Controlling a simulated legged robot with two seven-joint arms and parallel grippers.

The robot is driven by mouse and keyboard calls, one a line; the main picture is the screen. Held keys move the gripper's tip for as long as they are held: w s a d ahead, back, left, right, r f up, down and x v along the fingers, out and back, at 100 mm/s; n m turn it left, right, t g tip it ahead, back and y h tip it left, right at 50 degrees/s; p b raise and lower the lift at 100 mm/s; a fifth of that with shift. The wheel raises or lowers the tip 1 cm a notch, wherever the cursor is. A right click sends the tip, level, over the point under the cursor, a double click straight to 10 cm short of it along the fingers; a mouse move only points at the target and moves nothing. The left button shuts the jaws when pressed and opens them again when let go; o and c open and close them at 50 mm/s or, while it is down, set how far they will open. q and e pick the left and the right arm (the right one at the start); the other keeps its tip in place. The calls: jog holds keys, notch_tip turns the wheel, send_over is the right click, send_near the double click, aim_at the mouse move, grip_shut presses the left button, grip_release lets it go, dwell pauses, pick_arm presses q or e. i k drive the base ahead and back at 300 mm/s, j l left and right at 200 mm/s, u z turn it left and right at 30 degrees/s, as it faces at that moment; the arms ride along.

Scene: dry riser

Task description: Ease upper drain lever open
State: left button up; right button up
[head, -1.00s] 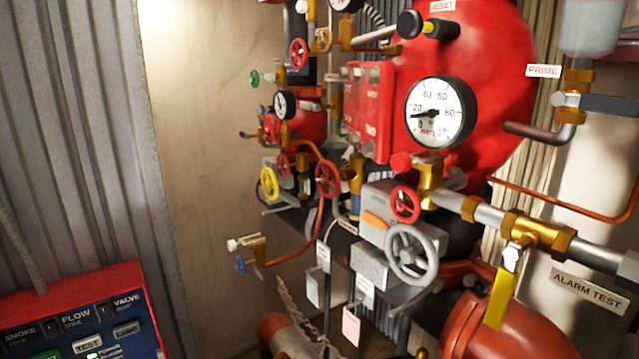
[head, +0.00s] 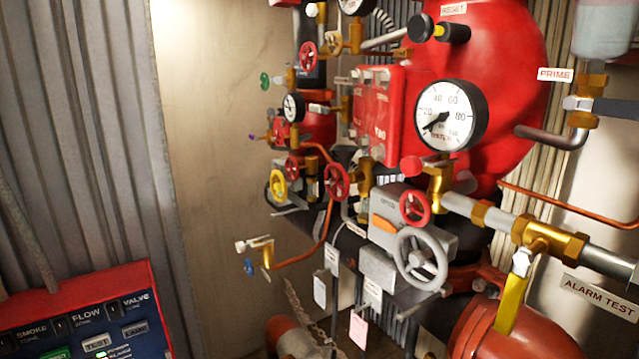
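No label in view reads as upper drain, so I cannot tell which handle is the upper drain lever. A yellow lever (head: 511,304) hangs down, slightly tilted, from a brass valve (head: 545,243) at the lower right, beside the "ALARM TEST" label (head: 597,297). A black knob with a yellow band (head: 432,29) is at the top, below a "RESET" label. Neither of my grippers is in view.
A large red vessel (head: 515,120) carries a gauge (head: 450,115). A grey handwheel (head: 420,258), red handwheels and copper pipes crowd the middle. A red-framed control panel (head: 80,318) is at the lower left. The beige wall (head: 215,130) left of the pipes is bare.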

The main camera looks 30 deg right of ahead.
aim_at(317, 109)
jog(key=k+z, duration=0.15)
jog(key=z, duration=0.3)
jog(key=k+z, duration=0.15)
jog(key=z, duration=0.3)
jog(key=k+z, duration=0.15)
jog(key=z, duration=0.3)
